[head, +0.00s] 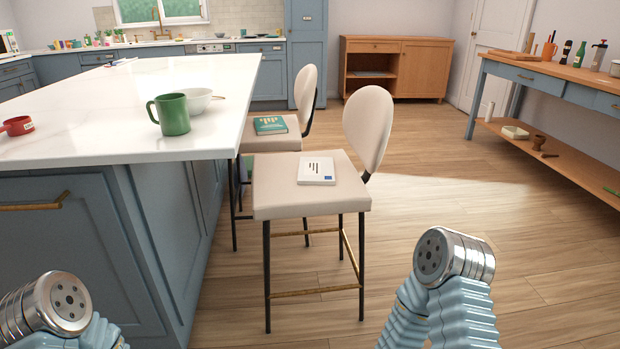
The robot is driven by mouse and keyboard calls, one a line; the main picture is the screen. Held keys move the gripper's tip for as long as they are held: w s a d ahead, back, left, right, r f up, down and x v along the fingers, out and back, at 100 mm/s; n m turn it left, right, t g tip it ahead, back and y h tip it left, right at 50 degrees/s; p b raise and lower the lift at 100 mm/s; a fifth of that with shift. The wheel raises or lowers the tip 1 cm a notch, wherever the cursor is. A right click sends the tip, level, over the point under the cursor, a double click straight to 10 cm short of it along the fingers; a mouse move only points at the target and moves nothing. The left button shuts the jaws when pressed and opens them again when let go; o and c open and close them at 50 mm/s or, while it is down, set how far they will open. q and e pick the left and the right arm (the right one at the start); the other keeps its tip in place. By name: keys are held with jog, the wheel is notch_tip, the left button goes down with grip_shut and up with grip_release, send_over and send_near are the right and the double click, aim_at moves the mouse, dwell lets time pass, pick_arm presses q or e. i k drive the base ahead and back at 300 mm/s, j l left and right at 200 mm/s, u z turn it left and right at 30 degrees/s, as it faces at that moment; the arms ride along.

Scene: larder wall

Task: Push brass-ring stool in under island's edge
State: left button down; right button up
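The nearer stool (272,201) has a cream seat, an oval back, black legs and brass foot bars joined in a ring. It stands upright to the right of the island (130,90); its seat appears outside the white top's edge, with the back on the side away from the island. A white book or card (316,176) lies flat on the seat. A second cream stool (270,143) stands behind it; its foot bars are mostly hidden and look dark. My arms show at the bottom left and bottom right as silver joints with blue sleeves. Neither gripper is in view.
A green book (270,125) lies on the farther stool. A green mug (172,114), white bowl (198,100) and red cup (16,126) stand on the island. A blue-framed workbench (545,76) is at the right. Wooden floor (440,190) between is clear.

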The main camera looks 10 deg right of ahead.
aim_at(368, 114)
jog(key=i+l+u, duration=0.2)
jog(key=l+u, duration=0.15)
jog(key=l, duration=0.4)
jog(key=i+l+u, duration=0.1)
jog(key=l+u, duration=0.25)
jog(key=l, duration=0.45)
jog(key=l+u, duration=0.35)
jog(key=l, duration=0.45)
